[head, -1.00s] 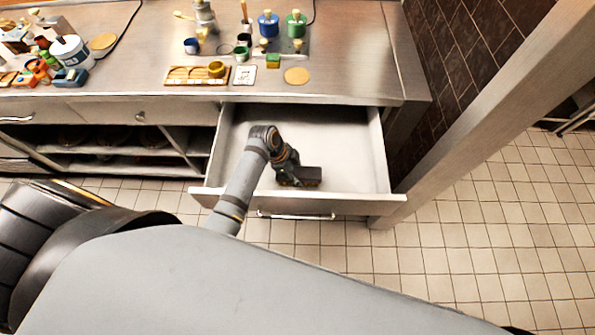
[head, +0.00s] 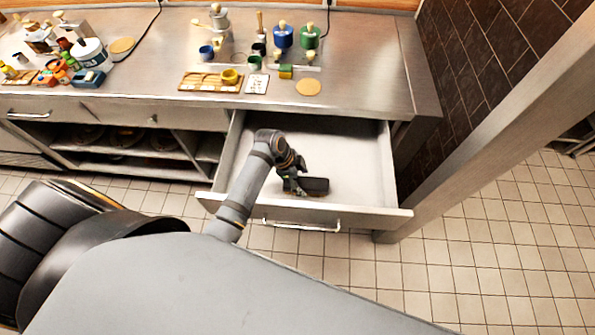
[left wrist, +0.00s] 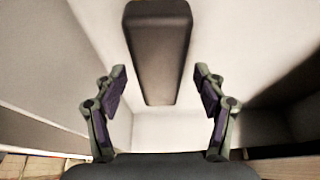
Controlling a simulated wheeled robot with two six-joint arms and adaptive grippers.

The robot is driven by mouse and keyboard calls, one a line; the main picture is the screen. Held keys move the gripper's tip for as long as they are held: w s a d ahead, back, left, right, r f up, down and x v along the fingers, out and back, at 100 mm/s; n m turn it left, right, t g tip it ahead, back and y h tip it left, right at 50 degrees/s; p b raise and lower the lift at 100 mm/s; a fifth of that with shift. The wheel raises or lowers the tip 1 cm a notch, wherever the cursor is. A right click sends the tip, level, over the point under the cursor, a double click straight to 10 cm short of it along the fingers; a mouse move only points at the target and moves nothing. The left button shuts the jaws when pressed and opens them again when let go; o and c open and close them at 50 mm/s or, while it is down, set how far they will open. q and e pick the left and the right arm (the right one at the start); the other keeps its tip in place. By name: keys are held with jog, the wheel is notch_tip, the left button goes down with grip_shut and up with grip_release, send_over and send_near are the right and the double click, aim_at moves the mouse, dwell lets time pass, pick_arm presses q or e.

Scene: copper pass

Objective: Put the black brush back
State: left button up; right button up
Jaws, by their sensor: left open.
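The black brush (head: 314,187) lies in the open drawer (head: 355,155), toward its front. In the left wrist view the brush (left wrist: 158,45) shows as a long dark block, narrowing toward the gripper. My left gripper (head: 292,185) is inside the drawer, just left of the brush in the head view. In the left wrist view my left gripper (left wrist: 160,85) is open, with a finger on each side of the near end of the brush and visible gaps between. The right gripper is not in view.
The drawer front (head: 350,216) stands out below the steel counter (head: 370,70). The counter holds blue and green pots, a wooden tray (head: 208,82) and a cork disc (head: 308,87). A metal post (head: 480,140) stands to the right. The drawer is otherwise bare.

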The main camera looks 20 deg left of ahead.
pick_arm(q)
jog(key=v, duration=1)
jog(key=shift+d, duration=0.1)
